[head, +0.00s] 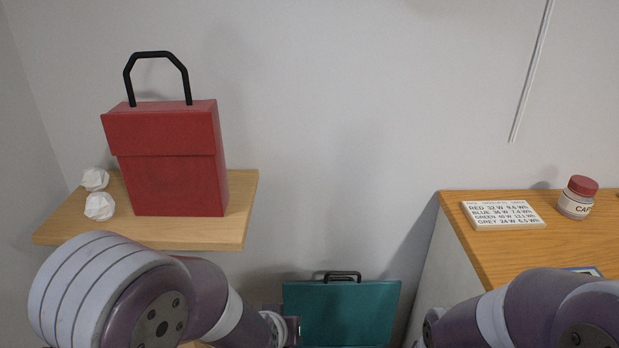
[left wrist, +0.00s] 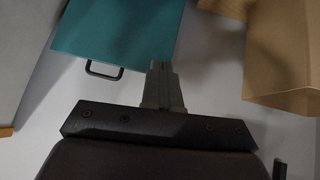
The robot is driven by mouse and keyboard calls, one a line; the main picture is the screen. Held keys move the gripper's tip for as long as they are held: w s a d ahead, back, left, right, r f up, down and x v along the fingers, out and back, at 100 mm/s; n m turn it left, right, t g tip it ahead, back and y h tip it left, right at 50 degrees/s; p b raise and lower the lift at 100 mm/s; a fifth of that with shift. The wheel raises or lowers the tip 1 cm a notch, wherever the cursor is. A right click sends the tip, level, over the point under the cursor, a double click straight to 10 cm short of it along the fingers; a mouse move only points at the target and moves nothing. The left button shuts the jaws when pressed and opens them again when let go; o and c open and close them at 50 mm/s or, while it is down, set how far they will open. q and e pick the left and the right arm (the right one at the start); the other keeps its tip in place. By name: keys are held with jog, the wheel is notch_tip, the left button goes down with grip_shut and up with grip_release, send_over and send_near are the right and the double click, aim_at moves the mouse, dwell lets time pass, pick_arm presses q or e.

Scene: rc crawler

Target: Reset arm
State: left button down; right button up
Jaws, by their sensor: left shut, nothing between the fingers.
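My left arm comes in from the lower left in the head view, with its gripper out of sight below the frame. In the left wrist view my left gripper (left wrist: 161,68) is shut with its fingers together and nothing between them. The fingertips overlap the edge of a teal case (left wrist: 115,28) in that view; I cannot tell whether they touch. My right arm shows at the lower right of the head view, but its gripper is not in view.
A red case (head: 172,165) with a black handle and two crumpled white balls (head: 98,206) sit on a wooden shelf (head: 240,200). The teal case also shows in the head view (head: 345,308). A label card (head: 503,214) and a jar (head: 577,198) stand on the right counter (head: 480,250).

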pick_arm(q)
jog(key=s+a+r+g+y+p, duration=0.1)
jog(key=s+a+r+g, duration=0.15)
jog(key=s+a, duration=0.45)
jog(key=s+a+r+g+y+p, duration=0.1)
jog(key=s+a+g+p, duration=0.1)
jog(key=s+a+g, duration=0.35)
notch_tip(320, 180, up, 23)
jog(key=s+a+t+p, duration=0.1)
jog(key=p, duration=2.1)
jog(key=shift+s+t+p, duration=0.25)
jog(key=shift+t+p, duration=0.05)
jog(key=shift+p, duration=0.1)
